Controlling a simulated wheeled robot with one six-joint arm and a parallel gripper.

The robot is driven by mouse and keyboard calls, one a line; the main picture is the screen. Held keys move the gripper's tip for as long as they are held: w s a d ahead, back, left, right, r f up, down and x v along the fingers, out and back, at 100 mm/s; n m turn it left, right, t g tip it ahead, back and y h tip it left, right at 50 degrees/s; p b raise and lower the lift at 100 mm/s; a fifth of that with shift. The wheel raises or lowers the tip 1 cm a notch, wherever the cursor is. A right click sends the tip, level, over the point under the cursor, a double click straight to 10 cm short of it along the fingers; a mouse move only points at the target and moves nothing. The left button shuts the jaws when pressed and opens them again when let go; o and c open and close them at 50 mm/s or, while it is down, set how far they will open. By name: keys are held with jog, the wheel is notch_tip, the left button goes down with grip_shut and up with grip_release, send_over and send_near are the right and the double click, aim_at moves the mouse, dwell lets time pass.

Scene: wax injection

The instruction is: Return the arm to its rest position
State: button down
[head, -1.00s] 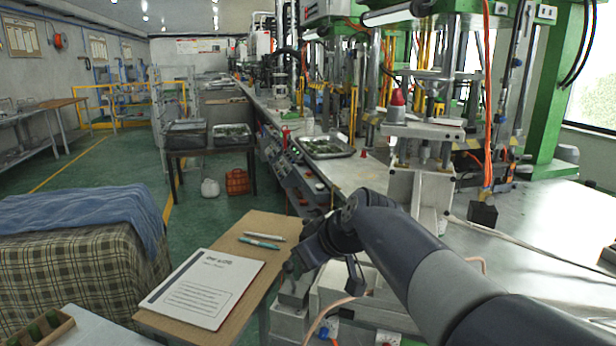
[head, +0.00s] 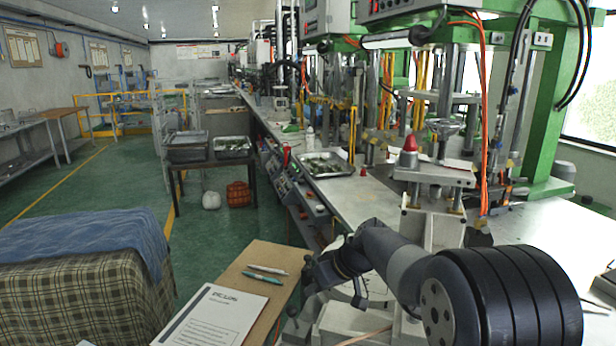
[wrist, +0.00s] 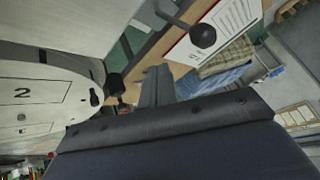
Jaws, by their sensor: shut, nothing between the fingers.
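My arm (head: 395,262) is bent in the lower right of the head view, with its wrist low between the wooden board and the machine bench. The gripper end is dark and small there, and its fingertips are hard to make out. In the wrist view my gripper (wrist: 157,78) shows its two grey fingers together, with nothing between them.
A wooden board (head: 232,278) carries a printed paper (head: 212,318) and two pens (head: 268,275). A table with a blue cloth (head: 85,240) stands left. The bench holds a metal tray (head: 325,165) and green-framed presses (head: 545,110). The green floor is open at left.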

jog(key=p, duration=0.1)
jog(key=w+g+p, duration=0.1)
jog(key=p, duration=0.1)
jog(key=shift+w+d+f+m, duration=0.15)
jog(key=shift+d+m, duration=0.1)
jog(key=shift+m, duration=0.05)
jog(key=shift+f, duration=0.1)
jog(key=shift+s+a+b, duration=0.1)
jog(key=shift+s+b, duration=0.1)
jog(key=shift+b, duration=0.45)
